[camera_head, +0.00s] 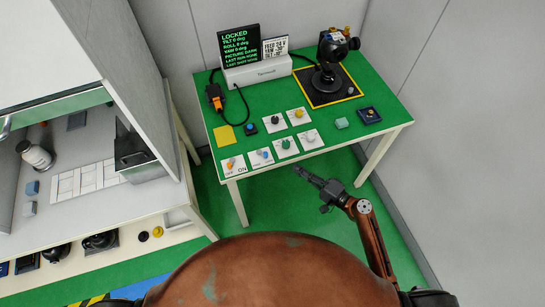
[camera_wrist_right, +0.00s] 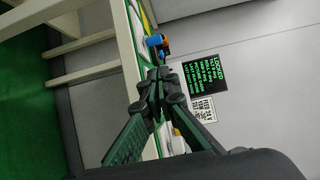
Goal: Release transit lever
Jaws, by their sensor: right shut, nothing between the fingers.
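A black gimbal camera (camera_head: 331,52) stands on a black pad with a yellow border (camera_head: 312,92) at the back right of the green table. A small orange part shows at its top, and a small grey knob (camera_head: 350,90) sits on the pad. I cannot tell which part is the transit lever. A black screen (camera_head: 239,47) reads LOCKED in green; it also shows in the right wrist view (camera_wrist_right: 206,74). My right gripper (camera_head: 300,172) is shut and empty, in front of the table's front edge, well away from the gimbal. My left gripper is out of view.
Several white cards with coloured knobs (camera_head: 285,146) lie along the table's front. An orange-black plug (camera_head: 215,98) is at left. A grey cabinet bench (camera_head: 60,205) stands left.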

